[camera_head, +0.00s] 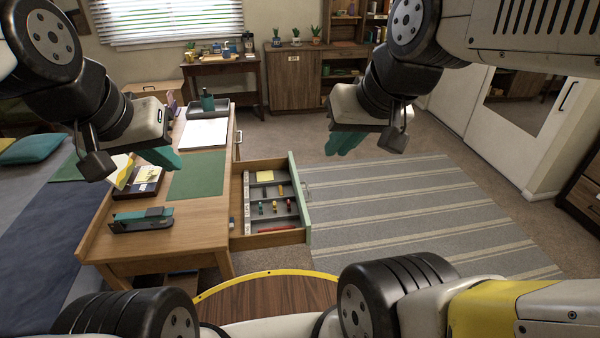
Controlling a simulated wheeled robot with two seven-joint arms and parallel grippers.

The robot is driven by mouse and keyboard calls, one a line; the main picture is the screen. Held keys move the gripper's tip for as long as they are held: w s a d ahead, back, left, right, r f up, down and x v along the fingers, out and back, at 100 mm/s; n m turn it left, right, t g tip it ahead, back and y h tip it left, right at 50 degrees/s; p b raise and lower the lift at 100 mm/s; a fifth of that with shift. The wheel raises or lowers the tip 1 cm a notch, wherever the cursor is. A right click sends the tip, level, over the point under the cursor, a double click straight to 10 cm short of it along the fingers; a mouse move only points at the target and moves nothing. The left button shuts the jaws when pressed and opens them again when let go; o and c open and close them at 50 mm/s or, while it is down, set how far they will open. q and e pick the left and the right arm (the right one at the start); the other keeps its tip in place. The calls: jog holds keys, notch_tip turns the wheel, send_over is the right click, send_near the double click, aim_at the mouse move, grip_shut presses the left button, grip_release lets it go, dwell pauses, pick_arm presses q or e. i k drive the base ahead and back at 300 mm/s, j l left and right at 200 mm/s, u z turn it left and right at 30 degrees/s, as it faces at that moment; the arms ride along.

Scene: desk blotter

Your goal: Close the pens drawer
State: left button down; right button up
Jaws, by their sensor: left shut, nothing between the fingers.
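The drawer (299,205) is pulled far out from the right side of the wooden desk (170,255). Its green front panel faces right, toward the striped rug. Inside is a grey divided tray with a yellow note pad (265,176) and several small coloured items. My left gripper (165,158) is shut and empty, above the desk near the green blotter. My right gripper (348,143) hangs in the air to the upper right of the drawer, apart from its front. Its teal fingers are seen close together; I cannot tell if they touch.
On the desk are a green blotter (198,175), white paper (204,133), a stapler (142,220) and a dark box with notes (138,183). A striped rug (400,215) covers clear floor right of the drawer. A bed (40,220) lies left of the desk.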

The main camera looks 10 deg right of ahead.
aim_at(246, 194)
jog(key=i+l+u, duration=0.15)
jog(key=l, duration=0.25)
jog(key=l+u, duration=0.1)
jog(key=l, duration=0.35)
jog(key=i+l+u, duration=0.15)
jog(key=l, duration=0.3)
jog(key=k+l, duration=0.1)
jog(key=l, duration=0.15)
jog(key=k+l+u, duration=0.15)
jog(key=l, duration=0.1)
